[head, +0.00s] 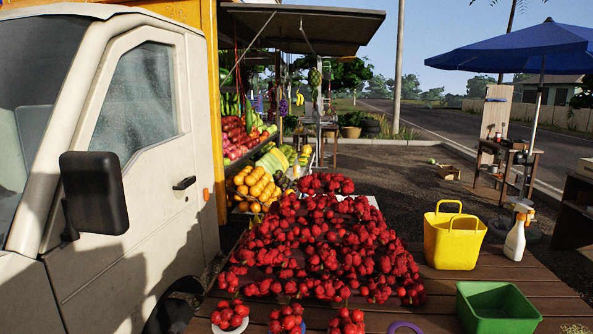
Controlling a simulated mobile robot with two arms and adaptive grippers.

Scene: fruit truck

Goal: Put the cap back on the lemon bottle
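I do not make out a lemon bottle or a loose cap in the head view. The only clear bottle is a white spray bottle (515,240) with an orange and white trigger top, upright on the wooden table to the right of a yellow basket. Small items on a far stand (522,158) under the umbrella are too small to tell apart. Neither of my grippers is in view.
The wooden table (552,287) holds a big heap of red fruit (320,245), several bowls of red fruit, a yellow basket (453,240) and a green bin (497,308). A white truck (140,220) stands at left. A blue umbrella (520,48) and open ground are at right.

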